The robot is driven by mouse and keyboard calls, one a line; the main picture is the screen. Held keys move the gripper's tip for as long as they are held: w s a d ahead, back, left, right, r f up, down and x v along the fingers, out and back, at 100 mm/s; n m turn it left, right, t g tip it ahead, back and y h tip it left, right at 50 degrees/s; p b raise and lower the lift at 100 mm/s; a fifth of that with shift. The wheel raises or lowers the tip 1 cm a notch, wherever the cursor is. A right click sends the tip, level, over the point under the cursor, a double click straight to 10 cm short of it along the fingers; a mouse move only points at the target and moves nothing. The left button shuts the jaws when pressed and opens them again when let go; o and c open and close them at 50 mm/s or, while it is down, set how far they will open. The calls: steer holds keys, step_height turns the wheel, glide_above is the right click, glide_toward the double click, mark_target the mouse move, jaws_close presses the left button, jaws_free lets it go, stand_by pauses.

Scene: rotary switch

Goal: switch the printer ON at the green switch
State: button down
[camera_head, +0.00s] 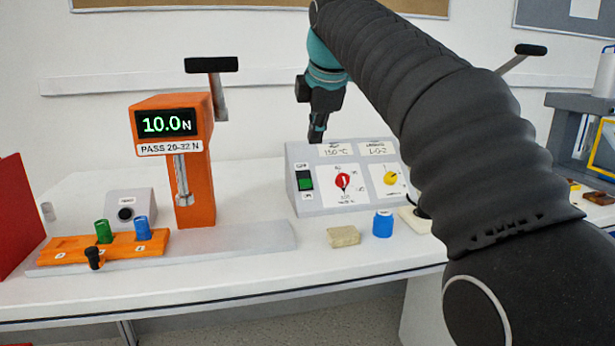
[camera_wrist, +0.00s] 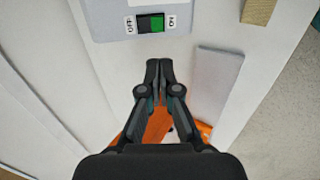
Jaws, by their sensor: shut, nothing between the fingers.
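The green switch (camera_head: 305,181) is a rocker at the left end of the sloped face of a grey control box (camera_head: 322,207). In the wrist view the green switch (camera_wrist: 150,23) lies between the labels OFF on its left and ON on its right. Its OFF-side half looks darker and its ON-side half brighter green; I cannot tell surely which side is pressed. My gripper (camera_head: 317,136) is above the box's top edge in the head view, pointing down. In the wrist view my gripper (camera_wrist: 159,66) is shut and empty, its fingertips apart from the switch in the picture.
A red knob (camera_head: 342,182) and a yellow knob (camera_head: 390,178) share the box face. A sponge-like block (camera_head: 343,236) and a blue cylinder (camera_head: 382,224) stand in front. An orange force tester (camera_head: 195,190) stands at left. Bare table lies between tester and box.

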mark_target(307, 184)
steer(key=shift+f, duration=0.1)
steer(key=b+x, duration=0.2)
steer(key=x, duration=1.1)
steer(key=shift+w+f, duration=0.2)
steer(key=shift+f, duration=0.15)
